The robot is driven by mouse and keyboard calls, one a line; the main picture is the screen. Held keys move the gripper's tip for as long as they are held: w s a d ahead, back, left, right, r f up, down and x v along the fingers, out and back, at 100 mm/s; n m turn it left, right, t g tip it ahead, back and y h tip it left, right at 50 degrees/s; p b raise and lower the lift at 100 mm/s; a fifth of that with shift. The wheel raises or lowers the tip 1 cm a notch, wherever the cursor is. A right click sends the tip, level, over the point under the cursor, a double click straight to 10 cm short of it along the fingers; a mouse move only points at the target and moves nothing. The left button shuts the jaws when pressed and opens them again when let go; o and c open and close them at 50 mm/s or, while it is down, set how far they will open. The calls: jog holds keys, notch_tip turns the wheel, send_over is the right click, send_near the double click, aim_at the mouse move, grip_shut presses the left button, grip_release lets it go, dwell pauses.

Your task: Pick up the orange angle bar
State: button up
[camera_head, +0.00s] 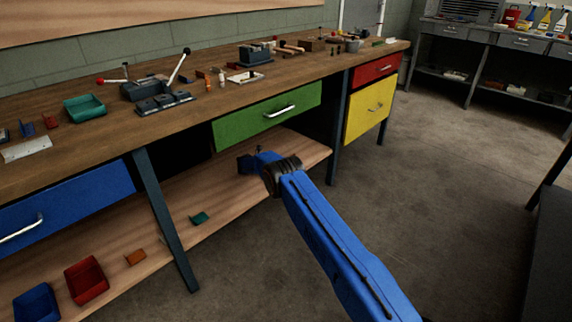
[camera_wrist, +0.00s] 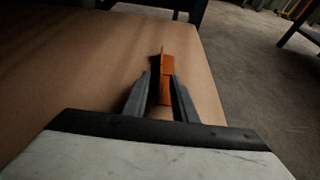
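In the wrist view an orange angle bar (camera_wrist: 167,66) is at the right part of the wooden shelf, with one lit orange face and a dark side on its left. My gripper (camera_wrist: 161,78) has one grey finger on each side of the bar's near part. The gap is narrow, and whether the fingers press on the bar cannot be told. In the head view my gripper (camera_head: 247,163) is low over the right end of the lower shelf (camera_head: 225,192); the bar there is hidden. Another orange piece (camera_head: 135,257) lies on that shelf further left.
A green piece (camera_head: 199,218), a red bin (camera_head: 86,280) and a blue bin (camera_head: 37,303) are on the lower shelf. A dark table leg (camera_head: 165,220) stands in front of it. The green drawer (camera_head: 268,116) is above my gripper.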

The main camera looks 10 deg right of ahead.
jog(key=shift+w+d+f, duration=0.15)
jog(key=shift+w+d, duration=0.05)
jog(key=shift+d, duration=0.1)
jog(key=shift+d, duration=0.1)
grip_shut()
